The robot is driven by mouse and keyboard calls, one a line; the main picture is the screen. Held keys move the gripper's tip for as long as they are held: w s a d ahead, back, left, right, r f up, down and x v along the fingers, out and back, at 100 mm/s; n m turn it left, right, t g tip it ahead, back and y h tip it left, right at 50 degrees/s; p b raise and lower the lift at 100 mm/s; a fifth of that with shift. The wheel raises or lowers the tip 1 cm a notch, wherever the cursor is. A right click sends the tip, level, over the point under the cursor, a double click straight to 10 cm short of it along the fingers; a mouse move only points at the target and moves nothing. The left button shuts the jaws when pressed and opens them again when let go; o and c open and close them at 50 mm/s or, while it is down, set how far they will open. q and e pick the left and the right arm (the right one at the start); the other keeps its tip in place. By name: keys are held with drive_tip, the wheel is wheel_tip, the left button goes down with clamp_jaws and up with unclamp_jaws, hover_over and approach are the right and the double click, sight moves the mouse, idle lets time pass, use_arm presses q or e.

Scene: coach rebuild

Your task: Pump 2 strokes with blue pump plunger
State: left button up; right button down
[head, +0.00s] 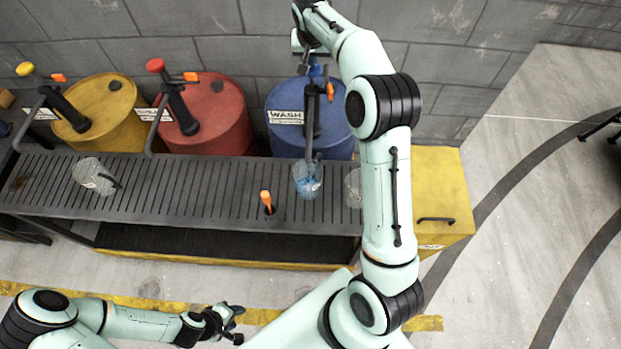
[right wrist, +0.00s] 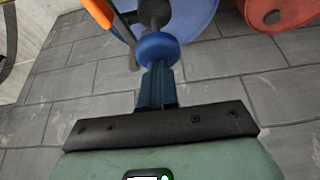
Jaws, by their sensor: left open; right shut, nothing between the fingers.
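The blue drum (head: 340,138), marked WASH, stands behind the right part of the slatted bench. Its dark pump (head: 311,118) has a blue plunger knob (head: 317,71), which also shows in the right wrist view (right wrist: 158,48). My right gripper (head: 306,62) is shut and empty above the knob. In the right wrist view its fingertips (right wrist: 157,66) point at the knob's top and look against it; I cannot tell whether they touch. A clear jug (head: 308,187) with some blue liquid stands below the pump's spout. My left gripper (head: 234,322) is open, low in front of the bench.
A red drum (head: 218,125) and a yellow drum (head: 103,112), each with a pump, stand to the left. Clear jugs stand on the bench (head: 205,190) at left (head: 88,172) and right (head: 352,187). An orange-handled item (head: 266,199) stands there too. A yellow cabinet (head: 440,185) is at right.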

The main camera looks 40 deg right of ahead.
sight(312, 70)
use_arm(q)
drive_tip(key=shift+s+f+b, duration=0.6)
drive_tip(key=shift+s+f, duration=0.3)
use_arm(e)
drive_tip(key=shift+s+f, duration=0.1)
drive_tip(key=shift+f, duration=2.25)
drive_tip(key=shift+a+f, duration=0.1)
drive_tip(key=shift+f, duration=0.05)
drive_tip(key=shift+r+p, duration=0.8)
drive_tip(key=shift+r, duration=1.25)
drive_tip(key=shift+r+p, duration=0.6)
drive_tip(key=shift+r, duration=1)
use_arm(q)
drive_tip(key=w+r, duration=0.3)
drive_tip(key=w, duration=0.1)
drive_tip(key=shift+w+r, duration=0.1)
drive_tip(key=shift+r, duration=0.25)
